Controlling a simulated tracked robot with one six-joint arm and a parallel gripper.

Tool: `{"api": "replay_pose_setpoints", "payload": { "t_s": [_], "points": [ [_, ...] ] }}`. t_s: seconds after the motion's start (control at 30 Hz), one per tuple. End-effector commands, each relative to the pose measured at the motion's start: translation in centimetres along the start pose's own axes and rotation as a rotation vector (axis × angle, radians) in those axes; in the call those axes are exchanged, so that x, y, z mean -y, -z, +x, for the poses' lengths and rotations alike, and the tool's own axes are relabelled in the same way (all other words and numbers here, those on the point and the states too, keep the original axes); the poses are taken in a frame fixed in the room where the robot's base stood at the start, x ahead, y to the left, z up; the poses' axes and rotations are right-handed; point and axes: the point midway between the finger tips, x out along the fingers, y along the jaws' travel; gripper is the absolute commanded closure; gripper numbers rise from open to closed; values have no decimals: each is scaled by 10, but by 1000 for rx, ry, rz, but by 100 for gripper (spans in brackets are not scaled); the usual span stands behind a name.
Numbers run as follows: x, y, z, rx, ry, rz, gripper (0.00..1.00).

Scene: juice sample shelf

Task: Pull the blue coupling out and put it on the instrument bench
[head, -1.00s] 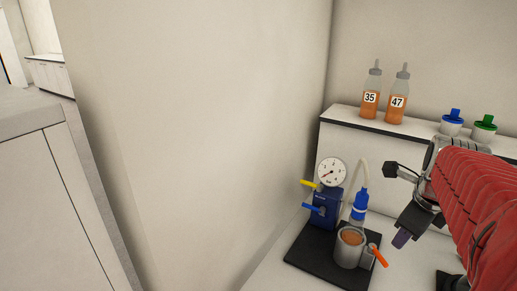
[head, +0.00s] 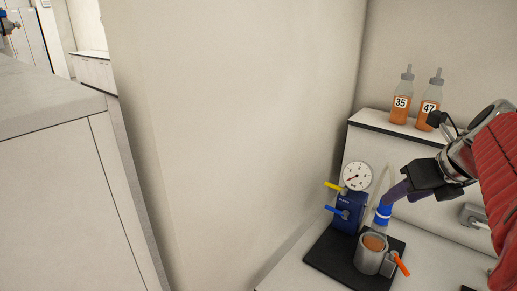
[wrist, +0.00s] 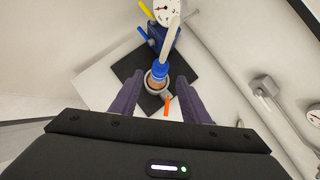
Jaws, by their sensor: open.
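The blue coupling (head: 383,212) sits upright above a metal cup (head: 371,256) of orange-brown liquid, with a pale tube rising from it. In the wrist view the coupling (wrist: 160,71) lies between my finger tips. My gripper (head: 390,195) is open, its purple fingers reaching left to the coupling's upper part; it also shows in the wrist view (wrist: 159,78). The fingers hide part of the tube in the head view. I cannot tell whether they touch the coupling. I cannot tell which surface is the instrument bench.
A blue valve block (head: 349,212) with a gauge (head: 357,176), yellow lever and blue lever stands left of the coupling. An orange handle (head: 402,265) sticks out beside the cup. All stand on a black plate (head: 330,256). Bottles 35 (head: 400,100) and 47 (head: 428,103) stand on the shelf behind.

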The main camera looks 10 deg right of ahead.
Motion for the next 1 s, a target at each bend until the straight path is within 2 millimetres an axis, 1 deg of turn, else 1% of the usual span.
{"api": "replay_pose_setpoints", "payload": {
  "t_s": [0.13, 0.27, 0.8, 1.0],
  "points": [
    [0, 0, 3, -1, 0, 0, 58],
    [1, 0, 11, -1, 0, 0, 58],
    [1, 1, 66, -3, 0, 1, 58],
    [2, 1, 84, -2, 1, 1, 58]
  ]
}}
